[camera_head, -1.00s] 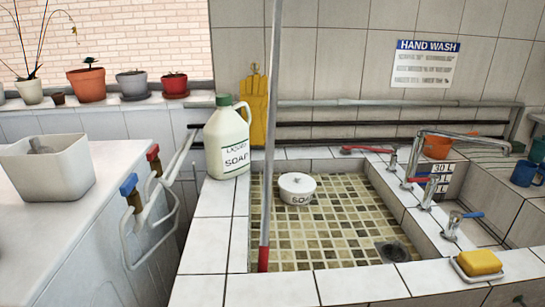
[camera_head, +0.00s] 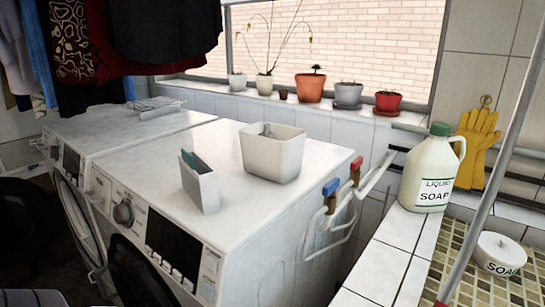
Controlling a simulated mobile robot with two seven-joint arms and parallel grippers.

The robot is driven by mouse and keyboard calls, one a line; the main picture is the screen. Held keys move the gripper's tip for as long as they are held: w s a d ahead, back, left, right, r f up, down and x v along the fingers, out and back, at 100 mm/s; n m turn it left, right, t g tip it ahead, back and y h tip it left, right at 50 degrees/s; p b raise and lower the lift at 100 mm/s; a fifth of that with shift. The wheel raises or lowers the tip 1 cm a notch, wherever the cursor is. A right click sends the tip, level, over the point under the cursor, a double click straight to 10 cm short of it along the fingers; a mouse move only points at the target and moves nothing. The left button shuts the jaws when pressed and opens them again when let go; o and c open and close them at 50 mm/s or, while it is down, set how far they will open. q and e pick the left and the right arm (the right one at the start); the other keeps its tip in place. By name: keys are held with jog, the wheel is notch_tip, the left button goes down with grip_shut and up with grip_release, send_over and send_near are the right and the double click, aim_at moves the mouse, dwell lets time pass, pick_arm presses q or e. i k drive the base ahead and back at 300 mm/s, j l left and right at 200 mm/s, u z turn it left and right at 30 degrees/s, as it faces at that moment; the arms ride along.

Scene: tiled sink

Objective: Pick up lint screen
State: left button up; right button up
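A flat, greyish, mesh-like piece (camera_head: 157,106), which may be the lint screen, lies on top of the far left machine. It is small, and I cannot be sure what it is. A white open bin (camera_head: 272,158) stands on the nearer white machine (camera_head: 235,205), with a grey item partly showing inside it. A narrow white holder (camera_head: 200,188) with a teal item in it stands near that machine's front edge. Neither of my grippers is in view.
A soap jug (camera_head: 427,175) stands on the tiled sink rim at right, near a slanting pole (camera_head: 500,135). Pipes with blue and red taps (camera_head: 331,187) stick out beside the machine. Clothes (camera_head: 110,45) hang at upper left. Potted plants (camera_head: 310,88) line the sill.

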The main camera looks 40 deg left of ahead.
aim_at(199, 179)
jog(key=u, duration=1.85)
jog(key=i+j, duration=0.1)
jog(key=j, duration=0.3)
jog(key=i+j, duration=0.1)
jog(key=j, duration=0.3)
jog(key=j+z, duration=0.2)
jog(key=i+j+z, duration=0.2)
jog(key=j, duration=0.25)
jog(key=k+l, duration=0.05)
jog(key=k, duration=0.05)
